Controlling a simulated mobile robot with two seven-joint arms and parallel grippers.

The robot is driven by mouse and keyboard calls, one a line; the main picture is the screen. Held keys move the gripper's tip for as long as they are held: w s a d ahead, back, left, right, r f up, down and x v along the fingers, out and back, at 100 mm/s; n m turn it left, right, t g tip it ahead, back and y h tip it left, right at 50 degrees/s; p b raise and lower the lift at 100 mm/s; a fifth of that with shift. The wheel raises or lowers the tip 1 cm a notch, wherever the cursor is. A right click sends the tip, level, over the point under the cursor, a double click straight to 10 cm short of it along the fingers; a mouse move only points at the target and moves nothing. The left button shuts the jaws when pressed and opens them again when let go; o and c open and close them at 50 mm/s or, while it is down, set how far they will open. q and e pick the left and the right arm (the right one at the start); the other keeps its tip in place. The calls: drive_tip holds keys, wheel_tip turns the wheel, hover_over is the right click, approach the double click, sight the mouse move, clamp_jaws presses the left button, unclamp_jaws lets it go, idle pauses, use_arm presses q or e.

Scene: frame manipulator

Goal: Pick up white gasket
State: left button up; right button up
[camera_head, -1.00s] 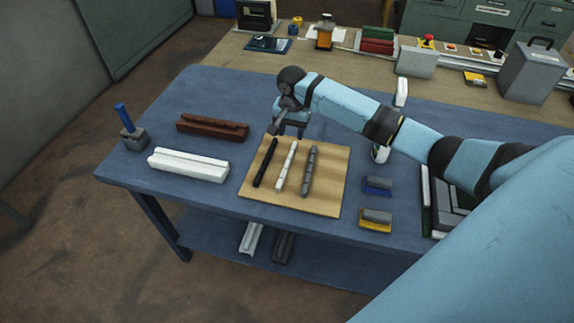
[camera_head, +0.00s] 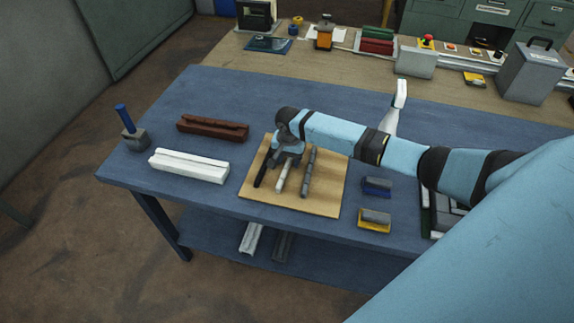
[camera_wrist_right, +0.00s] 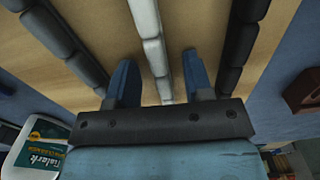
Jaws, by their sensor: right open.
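The white gasket (camera_head: 283,178) is a thin light strip lying on the wooden board (camera_head: 320,205), between a black gasket (camera_head: 262,175) and a grey gasket (camera_head: 308,172). My right gripper (camera_head: 284,162) is low over the upper end of the white gasket and hides that end in the head view. In the right wrist view, the two blue fingers of the gripper (camera_wrist_right: 161,80) are apart, one on each side of the white gasket (camera_wrist_right: 150,35). They do not appear shut on it. My left gripper is in neither view.
A white block (camera_head: 190,166) and a dark red block (camera_head: 212,127) lie left of the board. A blue-handled tool (camera_head: 128,130) stands at the table's left edge. Small blue (camera_head: 377,187) and yellow (camera_head: 375,221) pieces lie right. A white bottle (camera_head: 395,108) stands behind my arm.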

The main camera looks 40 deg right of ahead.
clamp_jaws()
drive_tip(key=shift+r, duration=0.15)
